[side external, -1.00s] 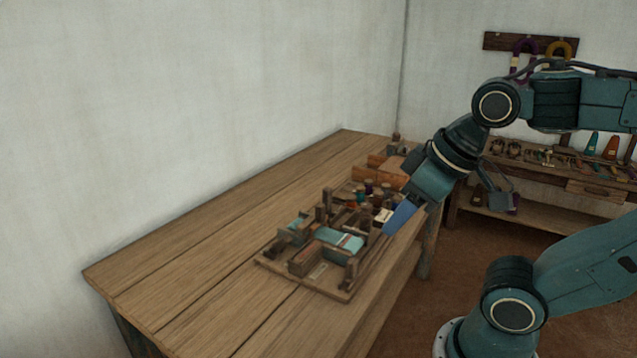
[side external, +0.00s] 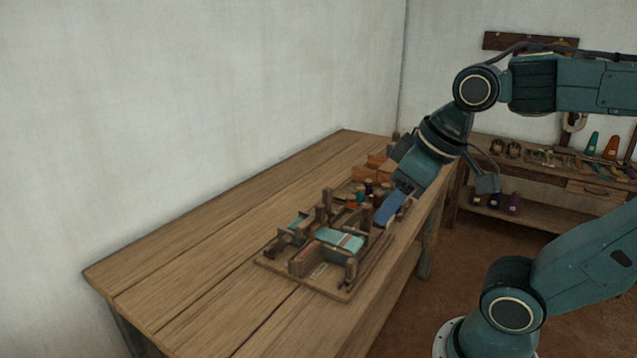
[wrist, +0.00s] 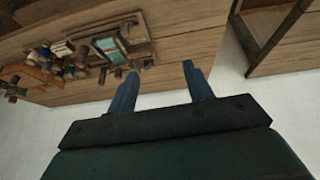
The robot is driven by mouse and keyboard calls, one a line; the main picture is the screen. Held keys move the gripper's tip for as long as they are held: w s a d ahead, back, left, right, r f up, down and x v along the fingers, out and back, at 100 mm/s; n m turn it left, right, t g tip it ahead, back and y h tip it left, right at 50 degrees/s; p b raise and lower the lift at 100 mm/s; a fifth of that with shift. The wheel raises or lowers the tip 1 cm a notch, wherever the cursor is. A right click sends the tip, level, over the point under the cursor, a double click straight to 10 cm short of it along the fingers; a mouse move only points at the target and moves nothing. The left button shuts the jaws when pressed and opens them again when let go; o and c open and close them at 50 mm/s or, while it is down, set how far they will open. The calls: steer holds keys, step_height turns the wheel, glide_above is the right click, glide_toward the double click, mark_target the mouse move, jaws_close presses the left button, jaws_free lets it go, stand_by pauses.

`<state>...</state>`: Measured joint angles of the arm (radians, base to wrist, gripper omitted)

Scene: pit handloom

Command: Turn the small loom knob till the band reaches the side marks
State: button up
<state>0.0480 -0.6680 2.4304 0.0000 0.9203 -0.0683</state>
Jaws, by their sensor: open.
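The small loom sits on a wooden base board (side external: 335,289) on the workbench. A light blue cloth with a red band (side external: 347,243) is stretched over its front part. The loom also shows in the wrist view (wrist: 130,40), at the upper left. The small knob and the side marks are too small to make out. My gripper (side external: 382,222) is at the right edge of the loom in the side view, above its rear right part. In the wrist view my gripper (wrist: 160,68) has its two blue fingers apart with nothing between them.
The workbench (side external: 200,270) is bare to the left of the loom. Several thread spools (side external: 368,187) and an orange-brown block (side external: 378,161) stand behind it. A shelf unit with tools (side external: 545,160) stands at the back right.

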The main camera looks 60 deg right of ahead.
steer(key=w+d+r+g, duration=0.1)
steer(key=w+d+r, duration=0.1)
steer(key=w+d, duration=0.4)
steer(key=n+g, duration=0.3)
steer(key=g, duration=0.1)
glide_above(367, 205)
step_height(367, 205, down, 9)
steer(key=shift+f, duration=0.2)
step_height(367, 205, down, 14)
steer(key=shift+r, duration=0.1)
steer(key=shift+c, duration=0.4)
